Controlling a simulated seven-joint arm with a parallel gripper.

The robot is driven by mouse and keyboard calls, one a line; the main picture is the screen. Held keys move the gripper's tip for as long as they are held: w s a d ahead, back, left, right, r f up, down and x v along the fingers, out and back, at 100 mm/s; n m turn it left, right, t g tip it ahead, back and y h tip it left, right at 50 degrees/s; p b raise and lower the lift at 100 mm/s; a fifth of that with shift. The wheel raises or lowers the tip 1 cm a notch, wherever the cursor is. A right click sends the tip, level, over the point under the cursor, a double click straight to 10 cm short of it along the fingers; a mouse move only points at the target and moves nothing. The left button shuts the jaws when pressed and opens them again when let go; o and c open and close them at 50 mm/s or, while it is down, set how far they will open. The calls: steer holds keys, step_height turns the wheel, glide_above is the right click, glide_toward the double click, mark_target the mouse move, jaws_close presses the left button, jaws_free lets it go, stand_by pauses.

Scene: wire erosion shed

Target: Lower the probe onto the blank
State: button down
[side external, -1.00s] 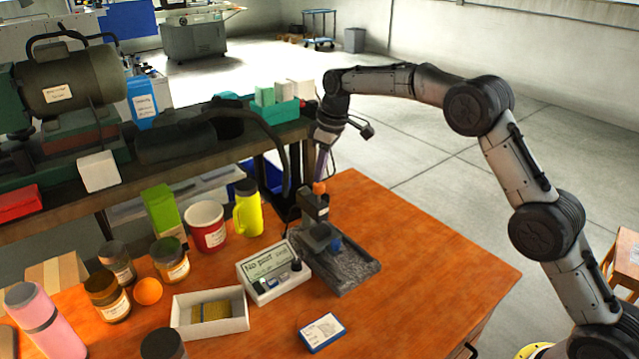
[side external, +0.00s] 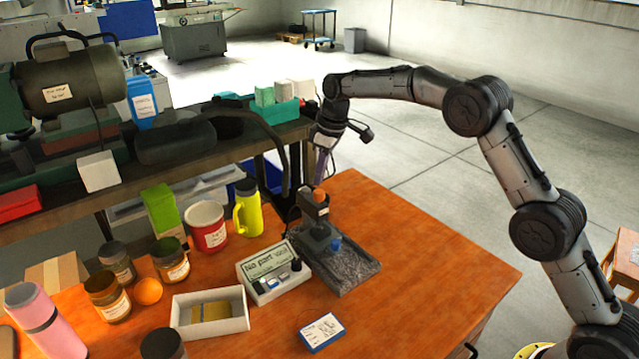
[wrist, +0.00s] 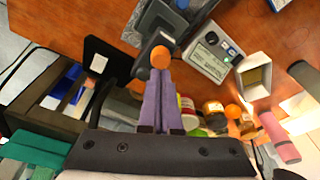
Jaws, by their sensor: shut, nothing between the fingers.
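A dark grey probe stand (side external: 314,208) stands on a grey stone base (side external: 352,278) on the orange table, with an orange knob (side external: 319,195) on top. The knob also shows in the wrist view (wrist: 160,57). My gripper (side external: 321,180) is shut and empty, its purple fingers pointing down at the knob. The fingertips (wrist: 158,72) appear to meet the knob; exact contact is hard to tell. A small blue part (side external: 336,244) shows beside the lower head of the stand. The blank and the probe tip cannot be clearly made out.
A white readout box (side external: 273,272) with a display stands just left of the stone base. An open white tray (side external: 209,325), a blue-edged card box (side external: 322,332), a yellow flask (side external: 248,208) and a red mug (side external: 206,226) are nearby. The table's right side is clear.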

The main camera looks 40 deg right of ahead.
step_height(320, 180, up, 6)
steer(key=shift+r, duration=0.25)
stand_by(0.5)
